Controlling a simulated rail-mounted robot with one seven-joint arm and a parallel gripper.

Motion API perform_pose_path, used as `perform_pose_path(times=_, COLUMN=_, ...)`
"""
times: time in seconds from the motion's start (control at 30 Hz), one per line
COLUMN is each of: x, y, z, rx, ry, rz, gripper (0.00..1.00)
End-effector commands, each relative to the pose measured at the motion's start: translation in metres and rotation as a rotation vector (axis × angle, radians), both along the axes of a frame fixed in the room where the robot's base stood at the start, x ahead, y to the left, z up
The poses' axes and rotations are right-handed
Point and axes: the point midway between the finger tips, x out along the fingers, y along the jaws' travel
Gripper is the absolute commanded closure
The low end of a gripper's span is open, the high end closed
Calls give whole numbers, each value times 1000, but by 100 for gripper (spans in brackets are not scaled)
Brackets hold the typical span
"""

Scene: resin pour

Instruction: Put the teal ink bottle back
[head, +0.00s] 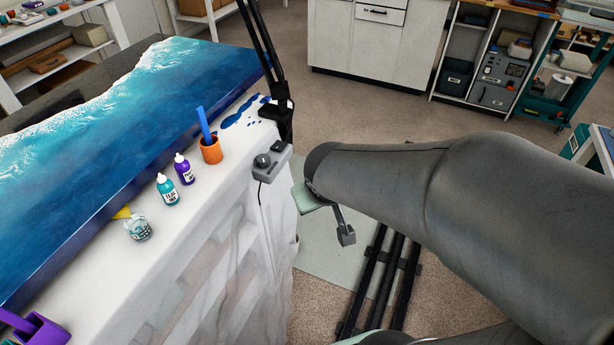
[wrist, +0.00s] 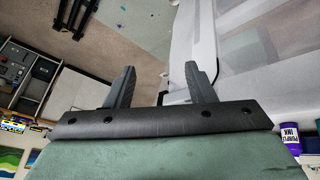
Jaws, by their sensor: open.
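The teal ink bottle (head: 167,190) stands upright on the white-covered table (head: 120,260), in front of the blue resin slab. The purple ink bottle (head: 184,169) stands beside it, a little farther back; it also shows at the right edge of the wrist view (wrist: 291,138). My gripper (head: 345,235) is out past the table's right side, apart from both bottles and partly hidden by my arm. In the wrist view my gripper (wrist: 160,88) has its two fingers spread with nothing between them. I cannot make out the teal bottle in the wrist view.
An orange cup (head: 211,150) holding a blue stick, a grey control box (head: 266,166) and a black stand (head: 281,115) are near the table's right edge. A clear cup (head: 138,229) is nearer than the teal bottle. A purple container (head: 40,330) is at lower left.

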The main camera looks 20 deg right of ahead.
Motion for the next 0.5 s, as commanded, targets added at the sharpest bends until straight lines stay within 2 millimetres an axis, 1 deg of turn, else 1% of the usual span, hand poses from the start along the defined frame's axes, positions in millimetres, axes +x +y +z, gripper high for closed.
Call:
perform_pose_path(times=0.03, x=-24, y=-5, z=-6, rx=17, ry=108, rz=-53, gripper=51)
perform_pose_path(times=0.1, x=-55, y=-3, z=-12, rx=56, ry=250, rz=-94, gripper=51)
perform_pose_path(times=0.2, x=-87, y=5, z=-15, rx=115, ry=392, rz=-115, gripper=51)
perform_pose_path(times=0.3, x=-102, y=12, z=-14, rx=152, ry=463, rz=-119, gripper=51)
perform_pose_path(times=0.33, x=-104, y=13, z=-14, rx=157, ry=473, rz=-118, gripper=51)
perform_pose_path(times=0.5, x=-106, y=14, z=-14, rx=161, ry=482, rz=-118, gripper=51)
